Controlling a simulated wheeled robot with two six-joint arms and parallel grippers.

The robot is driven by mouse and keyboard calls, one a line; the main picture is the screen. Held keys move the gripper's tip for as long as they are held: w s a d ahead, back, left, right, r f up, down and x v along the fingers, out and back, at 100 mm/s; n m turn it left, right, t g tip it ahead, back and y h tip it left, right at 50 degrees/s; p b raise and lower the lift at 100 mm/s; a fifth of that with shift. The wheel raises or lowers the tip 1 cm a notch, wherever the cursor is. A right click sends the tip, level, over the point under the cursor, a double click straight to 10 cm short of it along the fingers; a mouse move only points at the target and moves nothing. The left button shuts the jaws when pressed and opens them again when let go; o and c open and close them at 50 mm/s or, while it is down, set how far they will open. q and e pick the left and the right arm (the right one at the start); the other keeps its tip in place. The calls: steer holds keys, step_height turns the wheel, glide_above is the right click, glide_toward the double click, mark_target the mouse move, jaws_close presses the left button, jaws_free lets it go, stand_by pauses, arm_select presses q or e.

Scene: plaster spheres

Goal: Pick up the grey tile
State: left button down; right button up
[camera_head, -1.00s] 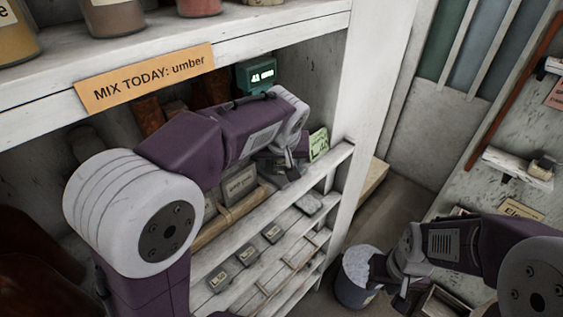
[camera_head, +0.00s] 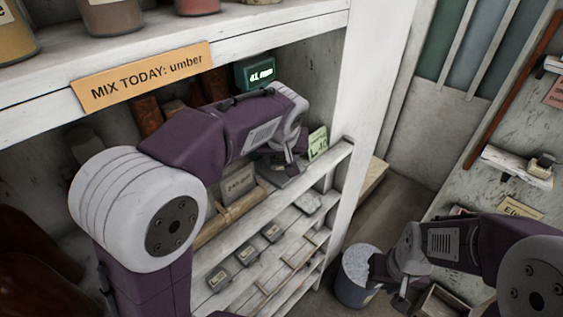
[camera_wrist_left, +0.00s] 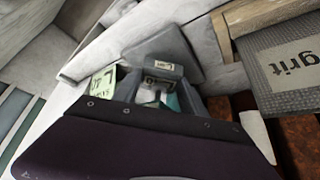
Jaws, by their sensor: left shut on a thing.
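My left gripper (camera_head: 290,163) is inside the shelf bay, pointing down over a flat grey slab. In the left wrist view, the gripper (camera_wrist_left: 160,92) is shut on a small grey block with a pale label, which I take for the grey tile (camera_wrist_left: 164,69). The label's text is too small to read. The flat grey slab (camera_wrist_left: 168,45) shows just beyond it; I cannot tell whether the two touch. In the head view the held block is mostly hidden by the gripper. My right gripper (camera_head: 402,300) hangs by a bucket, its jaws unclear.
Several small grey labelled blocks (camera_head: 271,232) sit on the lower shelf, with a paler grey piece (camera_head: 308,202) near its right end. A green note (camera_head: 318,142) stands right of my left gripper. A lit display (camera_head: 256,74) is behind. The bucket (camera_head: 357,275) stands on the floor.

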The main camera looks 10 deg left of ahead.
arm_select(q)
steer(key=s+d+b, duration=0.4)
steer(key=s+d, duration=0.6)
steer(key=d, duration=0.5)
steer(key=shift+b, duration=0.3)
